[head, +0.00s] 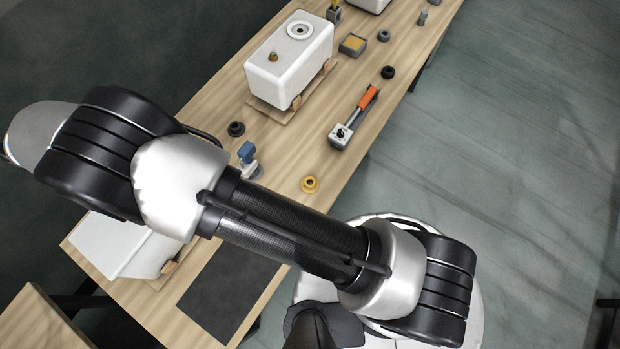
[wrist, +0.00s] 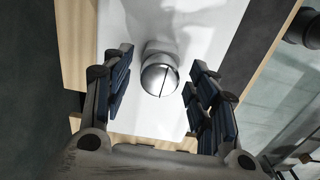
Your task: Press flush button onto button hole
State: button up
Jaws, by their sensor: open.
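In the wrist view my gripper (wrist: 157,66) is open, with one dark-padded finger on each side. A round silver flush button (wrist: 160,80) with a dividing line across its top lies between the fingers, with a gap on either side. It is over the top of a white cistern (wrist: 152,119). The button hole is not visible beneath it, and I cannot tell whether the button is fully seated. In the head view the near white cistern (head: 115,245) is partly covered by my arm, which hides the gripper and button.
Another white cistern (head: 283,75) with a ringed opening and brown knob stands on the wooden bench (head: 225,105). An orange-handled tool (head: 353,117), a yellow ring (head: 309,184), a blue-topped part (head: 248,158) and dark rings lie nearby. A dark mat (head: 230,290) covers the near bench end.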

jog(key=shift+r, duration=0.15)
jog(key=shift+r+p, duration=2.15)
jog(key=shift+r, duration=1.75)
notch_tip(320, 180, up, 12)
